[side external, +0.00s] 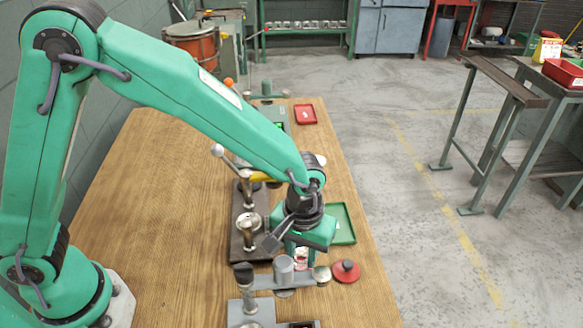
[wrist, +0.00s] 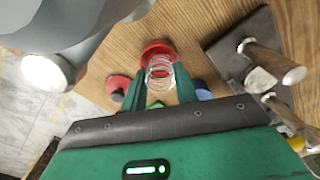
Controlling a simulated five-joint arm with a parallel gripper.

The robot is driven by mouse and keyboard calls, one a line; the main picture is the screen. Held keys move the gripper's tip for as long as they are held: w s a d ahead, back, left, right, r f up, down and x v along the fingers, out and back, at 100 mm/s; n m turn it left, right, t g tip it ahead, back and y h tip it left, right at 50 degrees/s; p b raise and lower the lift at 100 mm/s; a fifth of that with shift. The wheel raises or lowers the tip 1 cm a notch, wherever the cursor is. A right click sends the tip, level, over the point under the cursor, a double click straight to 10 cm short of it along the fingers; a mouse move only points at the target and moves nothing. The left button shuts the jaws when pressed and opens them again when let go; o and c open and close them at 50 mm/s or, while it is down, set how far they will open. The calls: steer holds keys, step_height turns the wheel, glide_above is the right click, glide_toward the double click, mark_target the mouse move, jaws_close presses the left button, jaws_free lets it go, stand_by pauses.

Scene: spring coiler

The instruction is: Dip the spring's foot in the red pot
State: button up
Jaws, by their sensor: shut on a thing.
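A pale wire spring (wrist: 160,72) is held between the two green fingers of my gripper (wrist: 160,88). In the wrist view its far end overlaps the red pot (wrist: 158,47), which stands on the wooden table. I cannot tell whether the foot is inside the pot or above it. In the side view my gripper (side external: 300,246) points down over the table, and the red and white patch below it is too small to read clearly. A red lid with a dark knob (side external: 346,271) lies on the table beside it, also in the wrist view (wrist: 118,85).
A grey metal fixture (side external: 284,272) stands close by my gripper. A dark-based stand with metal posts (side external: 236,240) is to its left. A green tray (side external: 342,222) and a small red tray (side external: 305,114) lie farther back. A blue pot (wrist: 202,89) sits near the fingers. The table's left side is clear.

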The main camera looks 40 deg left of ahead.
mark_target(302, 254)
steer(key=shift+r, duration=3.45)
steer(key=w+a+r+m, duration=0.1)
steer(key=w+a+r, duration=0.1)
steer(key=a, duration=0.6)
steer(key=w+a+r+m, duration=0.1)
steer(key=w+a+r, duration=0.1)
steer(key=a, duration=0.6)
steer(key=w+a+r+m, duration=0.1)
steer(key=a+r, duration=0.2)
steer(key=a, duration=0.5)
steer(key=shift+w+a+r, duration=0.35)
steer(key=shift+w, duration=0.05)
steer(key=shift+r, duration=0.1)
